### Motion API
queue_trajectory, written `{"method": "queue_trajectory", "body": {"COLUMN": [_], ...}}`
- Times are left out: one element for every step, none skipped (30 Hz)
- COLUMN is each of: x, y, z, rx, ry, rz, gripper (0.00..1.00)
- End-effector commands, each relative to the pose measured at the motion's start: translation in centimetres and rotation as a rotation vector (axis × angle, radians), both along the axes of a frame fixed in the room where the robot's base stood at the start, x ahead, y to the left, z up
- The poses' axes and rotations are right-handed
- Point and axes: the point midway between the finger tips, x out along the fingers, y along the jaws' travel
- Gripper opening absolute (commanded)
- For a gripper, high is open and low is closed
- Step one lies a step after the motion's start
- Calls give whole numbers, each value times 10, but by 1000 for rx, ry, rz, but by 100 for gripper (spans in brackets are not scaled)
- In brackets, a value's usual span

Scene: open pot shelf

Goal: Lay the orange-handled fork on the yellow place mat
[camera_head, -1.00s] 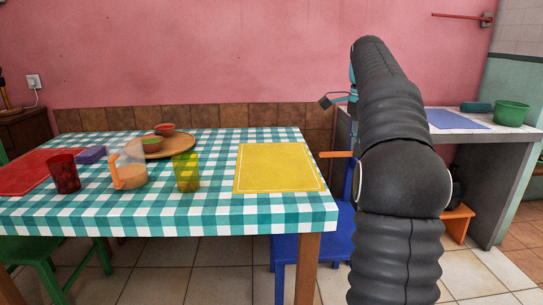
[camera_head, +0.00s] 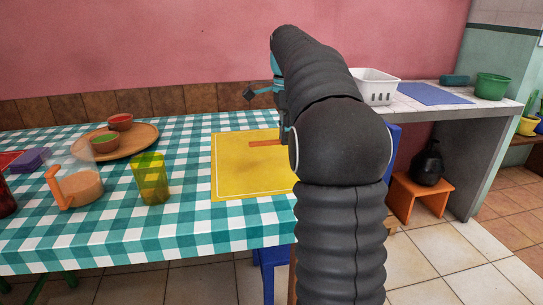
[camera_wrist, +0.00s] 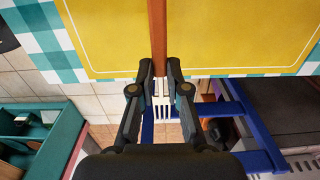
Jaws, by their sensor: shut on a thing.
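My gripper (camera_wrist: 159,80) is shut on the orange-handled fork (camera_wrist: 158,38), near its neck. The handle points away from my gripper, over the yellow place mat (camera_wrist: 215,45), and pale tines show between the fingers on the near side. In the head view the orange handle (camera_head: 265,143) sticks out left of my arm, in front of the mat's right part (camera_head: 235,180). The fork's height above the mat cannot be told.
A yellow-green glass (camera_head: 151,178) stands left of the mat. Further left are an orange-handled jug (camera_head: 82,188) and a round wooden tray (camera_head: 135,142) with bowls. A blue chair (camera_wrist: 250,125) is below the table edge. A white basket (camera_head: 376,87) stands on the counter.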

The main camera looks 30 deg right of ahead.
Motion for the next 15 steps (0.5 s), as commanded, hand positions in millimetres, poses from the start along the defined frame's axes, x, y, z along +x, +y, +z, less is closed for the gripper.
{"method": "queue_trajectory", "body": {"x": [3,4,6,7,8,9,9,10,10,10,10,10,10,10,10], "y": [10,15,20,23,26,29,31,32,33,33,34,34,34,33,34], "z": [-7,-10,-12,-14,-16,-18,-19,-20,-21,-22,-23,-27,-30,-34,-39], "rx": [0,0,0,0,0,0,0,0,0,0,0,0,0,0,1], "ry": [0,1,0,0,0,0,0,0,0,0,0,1,1,1,2], "rz": [4,4,4,4,3,3,3,3,2,2,2,2,2,2,2], "gripper": [0,0,0,0,0,0,0,0,0,0,0,0,0,0,0]}}
